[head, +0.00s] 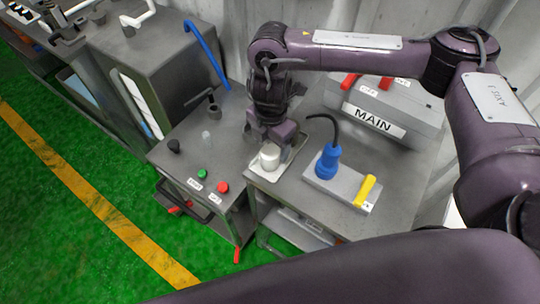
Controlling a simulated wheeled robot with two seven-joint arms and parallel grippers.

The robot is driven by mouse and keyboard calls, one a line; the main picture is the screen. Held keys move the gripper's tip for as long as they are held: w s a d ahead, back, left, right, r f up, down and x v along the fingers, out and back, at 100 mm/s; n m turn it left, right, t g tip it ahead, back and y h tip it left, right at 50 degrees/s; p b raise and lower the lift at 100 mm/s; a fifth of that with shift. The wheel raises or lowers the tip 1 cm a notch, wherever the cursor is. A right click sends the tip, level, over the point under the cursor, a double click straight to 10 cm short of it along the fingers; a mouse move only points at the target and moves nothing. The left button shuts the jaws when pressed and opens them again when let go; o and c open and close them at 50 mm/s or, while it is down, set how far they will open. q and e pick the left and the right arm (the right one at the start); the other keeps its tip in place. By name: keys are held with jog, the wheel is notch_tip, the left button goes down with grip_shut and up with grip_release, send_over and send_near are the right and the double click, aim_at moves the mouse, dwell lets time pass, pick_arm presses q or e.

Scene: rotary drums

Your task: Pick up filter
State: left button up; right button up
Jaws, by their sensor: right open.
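A white cylindrical filter (269,157) stands upright on a small light tray (261,172) at the left of the grey metal table. My right gripper (271,143) is directly above and behind the filter, pointing down. It is open; its fingers are close to the filter's top, and I cannot tell whether they touch it. My left gripper is not in view.
A blue plug with a black cable (328,163) and a yellow handle (365,190) sit on a grey block right of the tray. A box labelled MAIN (374,121) stands behind. Left is a cabinet with green (202,174) and red (222,187) buttons.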

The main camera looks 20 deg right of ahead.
aim_at(269, 154)
jog(key=shift+f, duration=1.35)
jog(key=c, duration=1.1)
jog(key=shift+r, duration=0.15)
